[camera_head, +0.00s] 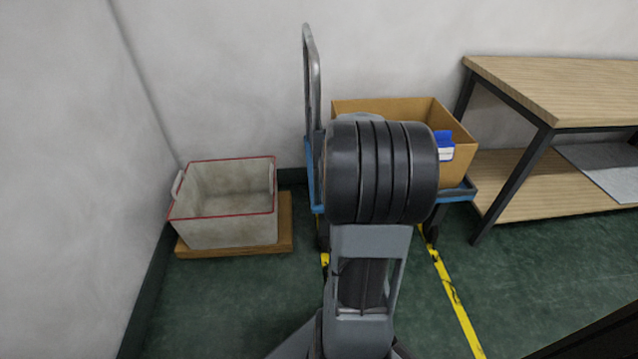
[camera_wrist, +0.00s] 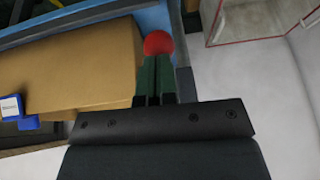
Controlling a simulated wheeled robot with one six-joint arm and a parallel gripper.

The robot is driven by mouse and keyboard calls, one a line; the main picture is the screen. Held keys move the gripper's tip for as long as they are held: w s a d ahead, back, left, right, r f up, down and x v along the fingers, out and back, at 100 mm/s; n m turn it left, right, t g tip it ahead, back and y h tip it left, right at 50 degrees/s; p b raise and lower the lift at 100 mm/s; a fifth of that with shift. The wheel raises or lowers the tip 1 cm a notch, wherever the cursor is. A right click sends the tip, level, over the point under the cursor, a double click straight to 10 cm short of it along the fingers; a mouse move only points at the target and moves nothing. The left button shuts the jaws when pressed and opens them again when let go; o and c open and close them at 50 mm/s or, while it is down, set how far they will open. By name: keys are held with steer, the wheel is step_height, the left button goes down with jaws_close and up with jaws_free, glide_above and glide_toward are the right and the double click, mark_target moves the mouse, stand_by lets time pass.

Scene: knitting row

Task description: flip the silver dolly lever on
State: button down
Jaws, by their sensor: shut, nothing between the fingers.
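The dolly has a blue platform (camera_head: 457,191) and an upright grey metal handle (camera_head: 312,75). It stands against the back wall, and my arm covers much of it in the head view. In the wrist view its blue edge (camera_wrist: 155,20) runs across the top. A red ball-shaped knob (camera_wrist: 158,43) shows there, right at the tips of my gripper (camera_wrist: 155,62). I cannot tell whether they touch. Any silver lever shaft under the knob is hidden, so its position is unclear. My gripper's dark green fingers are together and hold nothing. The head view hides them behind my arm.
An open cardboard box (camera_head: 380,107) with a blue-and-white item (camera_head: 444,146) sits on the dolly. A pale red-rimmed bin (camera_head: 222,229) stands on a wooden board (camera_head: 285,225) at left. A wooden bench (camera_head: 560,90) stands at right. Yellow tape (camera_head: 455,305) marks the green floor.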

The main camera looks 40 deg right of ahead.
steer(key=f, duration=0.1)
steer(key=f+b, duration=0.1)
steer(key=f, duration=0.2)
steer(key=shift+w+d+b, duration=0.2)
steer(key=shift+d+b, duration=0.15)
steer(key=shift+b+x, duration=0.65)
steer(key=shift+x, duration=0.9)
steer(key=shift+f, duration=0.1)
steer(key=p+v, duration=0.2)
steer(key=v, duration=0.2)
steer(key=shift+w+d+p, duration=0.1)
steer(key=shift+p, duration=0.2)
steer(key=s+a+r+p, duration=0.3)
steer(key=s+a+r, duration=0.1)
steer(key=s, duration=0.4)
steer(key=shift+a+r, duration=0.2)
steer(key=shift+r, duration=0.5)
